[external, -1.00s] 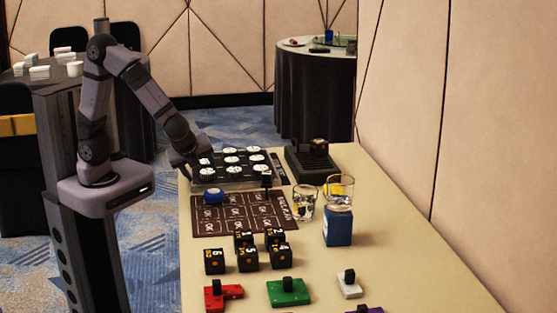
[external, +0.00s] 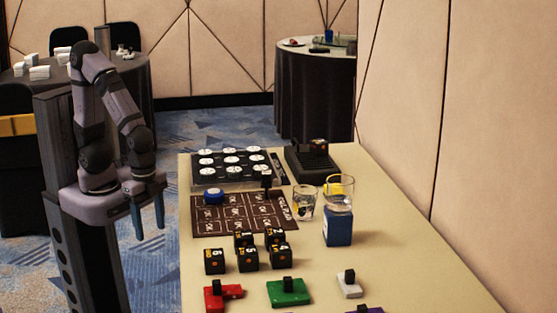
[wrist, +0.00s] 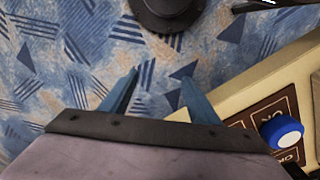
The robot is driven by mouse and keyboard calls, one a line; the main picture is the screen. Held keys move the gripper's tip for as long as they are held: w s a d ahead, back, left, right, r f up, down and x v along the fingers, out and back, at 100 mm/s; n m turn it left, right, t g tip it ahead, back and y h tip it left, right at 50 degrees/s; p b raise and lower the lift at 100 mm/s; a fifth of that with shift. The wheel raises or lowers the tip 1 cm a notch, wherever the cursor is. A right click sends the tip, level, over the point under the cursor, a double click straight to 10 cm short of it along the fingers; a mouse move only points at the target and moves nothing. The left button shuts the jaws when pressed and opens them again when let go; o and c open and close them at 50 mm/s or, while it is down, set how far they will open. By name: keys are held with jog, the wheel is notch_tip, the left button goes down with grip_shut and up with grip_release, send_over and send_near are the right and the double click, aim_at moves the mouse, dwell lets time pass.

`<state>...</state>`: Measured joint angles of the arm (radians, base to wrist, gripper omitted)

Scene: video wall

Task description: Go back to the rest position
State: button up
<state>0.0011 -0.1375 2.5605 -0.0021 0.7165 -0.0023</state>
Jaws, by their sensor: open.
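My gripper (external: 148,220) hangs pointing down off the left edge of the table, close to my own base. Its two blue fingers are apart with nothing between them. In the wrist view my gripper (wrist: 160,92) shows open over the blue patterned carpet (wrist: 70,60). The table (external: 400,240) lies to its right, and its corner shows at the right of the wrist view.
A brown mat (external: 232,222) with a blue round button (external: 213,196) lies near the table's left edge. Behind it is a tray of white discs (external: 192,181). Black numbered cubes (external: 248,260), glasses (external: 304,204), a blue block (external: 338,228) and coloured pieces stand further right and nearer.

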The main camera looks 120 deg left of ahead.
notch_tip(320, 180, up, 19)
jog(key=p, duration=1.7)
jog(key=shift+p, duration=0.3)
jog(key=shift+o, duration=0.4)
jog(key=shift+f, duration=0.1)
jog(key=m+t+h+b, duration=0.3)
jog(key=m+b, duration=0.6)
jog(key=b, duration=0.9)
send_over(243, 234)
jog(key=s+a, duration=0.2)
notch_tip(243, 234, down, 8)
jog(key=shift+x, duration=3.75)
jog(key=shift+w, duration=0.1)
